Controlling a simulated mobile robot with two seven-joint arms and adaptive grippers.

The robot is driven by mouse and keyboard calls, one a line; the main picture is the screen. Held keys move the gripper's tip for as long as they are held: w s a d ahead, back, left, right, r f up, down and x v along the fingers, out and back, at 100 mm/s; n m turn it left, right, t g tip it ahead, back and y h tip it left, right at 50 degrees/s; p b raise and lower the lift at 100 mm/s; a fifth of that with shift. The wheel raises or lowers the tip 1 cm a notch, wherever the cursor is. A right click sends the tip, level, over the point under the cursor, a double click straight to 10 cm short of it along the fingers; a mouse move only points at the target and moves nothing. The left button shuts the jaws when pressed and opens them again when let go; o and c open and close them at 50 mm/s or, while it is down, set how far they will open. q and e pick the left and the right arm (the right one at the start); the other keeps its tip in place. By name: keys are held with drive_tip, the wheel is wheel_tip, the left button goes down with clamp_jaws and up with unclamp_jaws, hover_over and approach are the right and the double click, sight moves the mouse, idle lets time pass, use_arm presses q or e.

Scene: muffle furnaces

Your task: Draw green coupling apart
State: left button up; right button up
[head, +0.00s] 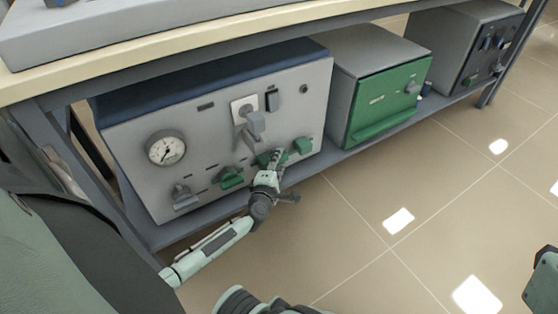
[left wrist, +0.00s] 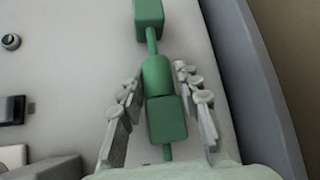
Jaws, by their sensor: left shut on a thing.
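The green coupling (left wrist: 157,77) is in the middle of the left wrist view, a rounded part meeting a squarer block (left wrist: 166,118) along a seam, with a thin green stem at each end. My left gripper (left wrist: 159,73) is shut on it, one finger on each side near the rounded part. In the head view my left gripper (head: 272,165) is at the lower front of the grey panel and hides much of the coupling (head: 263,158). My right gripper is not in view.
Other green fittings (head: 230,177) (head: 302,145) sit close on both sides on the grey front panel (head: 118,150), with a gauge (head: 166,149) and a grey handle (head: 250,128). A green-fronted furnace (head: 385,103) stands to the right. The tiled floor (head: 345,230) in front is clear.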

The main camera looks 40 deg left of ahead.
use_arm(q)
drive_tip(key=shift+w+a+r, duration=0.1)
drive_tip(key=shift+r, duration=0.1)
clamp_jaws()
drive_tip(key=shift+w, duration=0.2)
drive_tip(key=w, duration=0.1)
drive_tip(key=w+d, duration=0.1)
drive_tip(key=shift+w+d+r, duration=0.1)
drive_tip(key=shift+w+d, duration=0.05)
drive_tip(key=shift+w, duration=0.25)
drive_tip(key=o, duration=1)
unclamp_jaws()
drive_tip(key=shift+d, duration=0.1)
drive_tip(key=shift+o, duration=0.2)
drive_tip(key=v, duration=1.2)
